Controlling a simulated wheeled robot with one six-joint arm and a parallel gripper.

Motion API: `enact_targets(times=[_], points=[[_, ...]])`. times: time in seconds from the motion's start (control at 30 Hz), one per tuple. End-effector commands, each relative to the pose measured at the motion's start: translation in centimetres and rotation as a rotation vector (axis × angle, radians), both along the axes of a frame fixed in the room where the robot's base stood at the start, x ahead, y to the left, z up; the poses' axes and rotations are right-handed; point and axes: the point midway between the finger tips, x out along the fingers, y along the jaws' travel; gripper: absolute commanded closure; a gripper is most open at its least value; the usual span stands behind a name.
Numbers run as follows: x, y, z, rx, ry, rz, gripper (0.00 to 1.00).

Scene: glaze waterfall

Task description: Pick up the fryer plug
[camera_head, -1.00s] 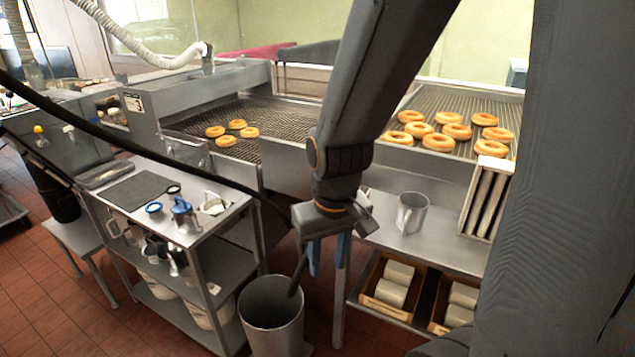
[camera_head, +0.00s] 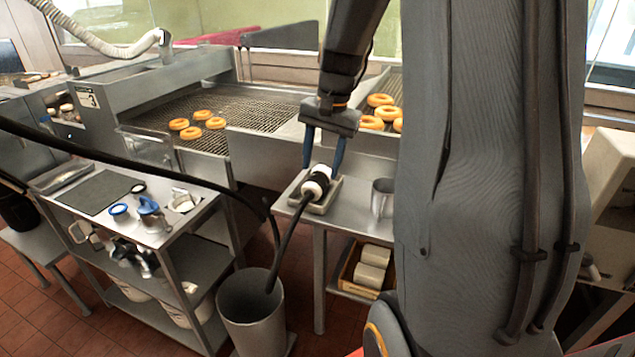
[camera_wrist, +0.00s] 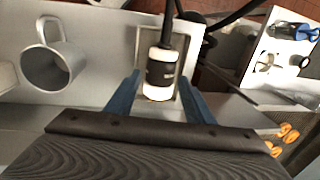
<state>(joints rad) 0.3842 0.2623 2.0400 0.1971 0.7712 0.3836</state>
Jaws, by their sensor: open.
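The fryer plug (camera_head: 317,183) is a black and white cylinder with a thick black cable at its lower end. It lies in a shallow grey tray (camera_head: 328,205) on the steel side table. In the wrist view the plug (camera_wrist: 160,75) shows between the fingers, its white end toward my gripper. My gripper (camera_head: 323,168) is open, with blue fingers on either side of the plug. In the wrist view my gripper (camera_wrist: 158,95) has a gap on both sides of the plug. I cannot tell how far down the fingers reach.
A metal mug (camera_head: 383,198) stands right of the tray; it also shows in the wrist view (camera_wrist: 52,58). The cable runs into a steel bin (camera_head: 250,318). A cart (camera_head: 105,205) with pitchers stands left. Donuts (camera_head: 190,132) lie on the fryer conveyor behind.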

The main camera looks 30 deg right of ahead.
Motion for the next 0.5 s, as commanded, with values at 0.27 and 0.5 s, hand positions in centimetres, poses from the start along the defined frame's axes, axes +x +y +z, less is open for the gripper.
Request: enact_targets(times=[0.27,0.5], points=[[0.1,0.9,-3.4,0.001,0.005,0.004,0.52],[0.4,1.0,-4.9,-0.002,0.0,0.002,0.52]])
